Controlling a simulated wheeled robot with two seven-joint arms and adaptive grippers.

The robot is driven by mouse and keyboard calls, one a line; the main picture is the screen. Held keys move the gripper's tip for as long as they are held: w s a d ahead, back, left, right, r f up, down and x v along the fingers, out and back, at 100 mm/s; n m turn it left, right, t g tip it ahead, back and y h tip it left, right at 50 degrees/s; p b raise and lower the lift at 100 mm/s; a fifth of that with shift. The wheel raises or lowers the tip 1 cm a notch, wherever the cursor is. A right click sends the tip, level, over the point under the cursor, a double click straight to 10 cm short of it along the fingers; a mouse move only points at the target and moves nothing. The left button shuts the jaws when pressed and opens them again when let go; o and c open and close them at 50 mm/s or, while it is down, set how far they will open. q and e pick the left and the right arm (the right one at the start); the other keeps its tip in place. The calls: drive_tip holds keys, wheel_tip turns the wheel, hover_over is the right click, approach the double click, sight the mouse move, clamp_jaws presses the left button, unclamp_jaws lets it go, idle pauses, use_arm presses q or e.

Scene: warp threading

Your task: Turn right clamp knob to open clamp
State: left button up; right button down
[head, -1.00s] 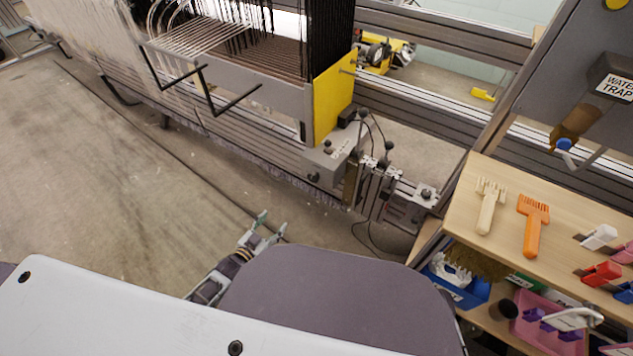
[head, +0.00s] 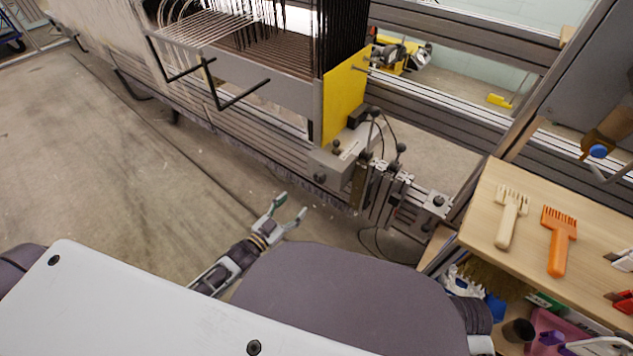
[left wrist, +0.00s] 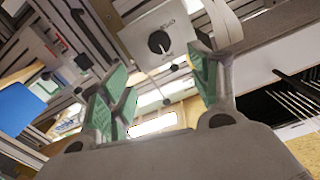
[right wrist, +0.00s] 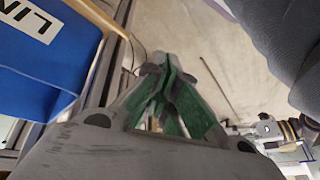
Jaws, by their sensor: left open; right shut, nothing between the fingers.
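The right clamp is a grey block (head: 325,163) at the right end of the long rail, beside a yellow end plate (head: 343,100). A dark round knob (head: 320,177) sits on its front face. In the left wrist view a black knob (left wrist: 158,42) on a pale plate with small lettering shows beyond the fingers. My left gripper (head: 290,205) is open and empty, below and left of the clamp, apart from the knob. Its green-padded fingers (left wrist: 160,75) also show in the left wrist view. My right gripper (right wrist: 167,65) is shut and empty; the head view does not show its fingers.
A wooden shelf (head: 530,240) at the right holds a cream comb (head: 507,222) and an orange comb (head: 557,240). A blue bin (right wrist: 50,65) is beside my right gripper. Black bent handles (head: 240,95) stick out from the rail. The floor (head: 110,180) at left is clear.

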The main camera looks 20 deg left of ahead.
use_arm(q)
drive_tip(key=shift+w, duration=0.15)
use_arm(e)
drive_tip(key=shift+f, duration=0.1)
use_arm(q)
drive_tip(key=b, duration=0.2)
approach(318, 179)
drive_tip(key=shift+b+x, duration=0.55)
drive_tip(key=shift+x, duration=1.75)
drive_tip(key=shift+b+x, duration=0.5)
drive_tip(key=shift+x, duration=0.95)
drive_tip(key=shift+w+d+f, duration=0.1)
drive_tip(key=shift+w+d, duration=0.15)
drive_tip(key=shift+w, duration=0.35)
use_arm(e)
wheel_tip(318, 179, down, 9)
drive_tip(key=a+t+y, duration=0.1)
drive_tip(key=a, duration=0.1)
drive_tip(key=shift+w+a+f+m+t+y, duration=0.15)
drive_tip(key=shift+w+m+t+y, duration=0.15)
drive_tip(key=shift+w+m+t, duration=0.1)
